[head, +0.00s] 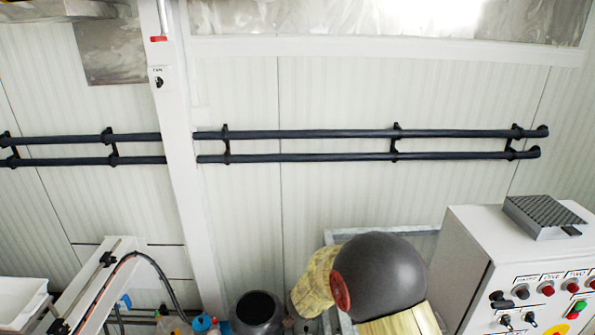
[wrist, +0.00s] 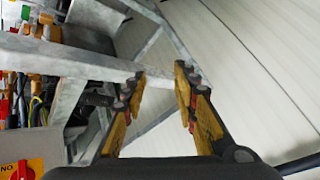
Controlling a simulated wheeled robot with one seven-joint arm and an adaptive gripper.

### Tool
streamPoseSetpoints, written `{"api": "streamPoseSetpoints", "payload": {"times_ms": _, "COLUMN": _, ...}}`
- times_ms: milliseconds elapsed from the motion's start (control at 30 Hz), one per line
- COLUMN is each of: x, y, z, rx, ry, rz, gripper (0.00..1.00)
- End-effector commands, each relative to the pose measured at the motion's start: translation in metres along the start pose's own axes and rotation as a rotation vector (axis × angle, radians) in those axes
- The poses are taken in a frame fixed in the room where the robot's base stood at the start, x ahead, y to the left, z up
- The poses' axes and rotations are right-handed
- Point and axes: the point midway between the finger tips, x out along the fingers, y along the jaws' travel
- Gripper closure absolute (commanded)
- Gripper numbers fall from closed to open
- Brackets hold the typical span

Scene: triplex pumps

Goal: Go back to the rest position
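My gripper (wrist: 160,85) shows in the wrist view with its two yellow-and-black fingers apart. It is open and nothing is between the fingers. Behind it are a grey metal frame (wrist: 70,62) and a pale panelled wall (wrist: 255,60). I cannot tell how far the fingertips are from the frame. My gripper does not show in the head view.
In the head view a white control cabinet (head: 462,262) with knobs and buttons stands at the lower right. A dark round vessel (head: 385,275) is left of it. Two dark pipes (head: 310,134) run along the wall. In the wrist view, cables (wrist: 42,95) lie at the left.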

Motion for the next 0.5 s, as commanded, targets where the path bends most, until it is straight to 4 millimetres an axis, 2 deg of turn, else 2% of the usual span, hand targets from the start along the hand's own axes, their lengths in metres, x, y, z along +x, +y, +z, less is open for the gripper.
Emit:
{"api": "streamPoseSetpoints", "payload": {"times_ms": 100, "x": -0.036, "y": -0.02, "z": 0.032, "rx": -0.116, "ry": -0.183, "rz": -0.141, "gripper": 0.71}}
{"api": "streamPoseSetpoints", "payload": {"times_ms": 167, "x": -0.06, "y": -0.02, "z": 0.047, "rx": -0.186, "ry": -0.273, "rz": -0.194, "gripper": 0.71}}
{"api": "streamPoseSetpoints", "payload": {"times_ms": 233, "x": -0.091, "y": -0.011, "z": 0.063, "rx": -0.274, "ry": -0.37, "rz": -0.237, "gripper": 0.71}}
{"api": "streamPoseSetpoints", "payload": {"times_ms": 367, "x": -0.142, "y": 0.026, "z": 0.082, "rx": -0.431, "ry": -0.505, "rz": -0.266, "gripper": 0.71}}
{"api": "streamPoseSetpoints", "payload": {"times_ms": 500, "x": -0.188, "y": 0.085, "z": 0.09, "rx": -0.588, "ry": -0.592, "rz": -0.243, "gripper": 0.71}}
